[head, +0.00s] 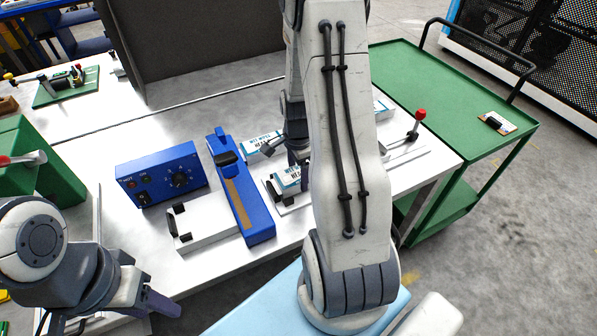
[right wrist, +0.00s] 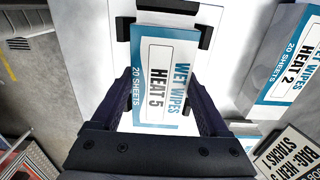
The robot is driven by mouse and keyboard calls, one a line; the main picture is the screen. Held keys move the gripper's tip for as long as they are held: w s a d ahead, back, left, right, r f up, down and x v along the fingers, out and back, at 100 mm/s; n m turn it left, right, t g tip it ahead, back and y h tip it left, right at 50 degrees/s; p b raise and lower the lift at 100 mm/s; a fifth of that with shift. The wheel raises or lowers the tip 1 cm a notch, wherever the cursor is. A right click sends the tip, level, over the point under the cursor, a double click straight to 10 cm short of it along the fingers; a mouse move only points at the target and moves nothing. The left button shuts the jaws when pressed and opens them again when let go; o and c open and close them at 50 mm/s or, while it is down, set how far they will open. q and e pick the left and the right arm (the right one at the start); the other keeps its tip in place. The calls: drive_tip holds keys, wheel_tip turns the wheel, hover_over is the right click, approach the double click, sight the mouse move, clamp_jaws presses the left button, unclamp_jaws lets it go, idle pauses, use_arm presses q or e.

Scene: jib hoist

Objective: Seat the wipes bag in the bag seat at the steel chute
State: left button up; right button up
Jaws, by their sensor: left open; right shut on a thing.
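The wipes bag (right wrist: 162,78), white and blue and lettered HEAT 5, lies between the two dark fingers of my right gripper (right wrist: 160,88) in the right wrist view. My right gripper is shut on it. The bag is over a white plate with black corner brackets (right wrist: 206,24), which looks like the bag seat; I cannot tell whether it rests fully down. In the head view the bag (head: 287,176) shows beneath my right gripper (head: 297,155), partly hidden by my arm. My left gripper (head: 160,302) is open and empty at the front left. I cannot pick out the steel chute.
A second bag, HEAT 2 (right wrist: 290,62), lies to the right; a printed sign (right wrist: 288,155) is below it. A blue sealer (head: 241,190), a blue control box (head: 160,174) and a red-knobbed lever (head: 420,115) stand on the white table. A green cart (head: 440,80) is at the right.

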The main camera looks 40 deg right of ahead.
drive_tip(key=shift+f, duration=0.45)
idle(0.6)
drive_tip(key=o, duration=1.2)
drive_tip(key=shift+c, duration=0.2)
drive_tip(key=shift+r, duration=0.1)
wheel_tip(320, 180, up, 10)
drive_tip(key=shift+r+b, duration=0.2)
drive_tip(key=shift+b, duration=0.2)
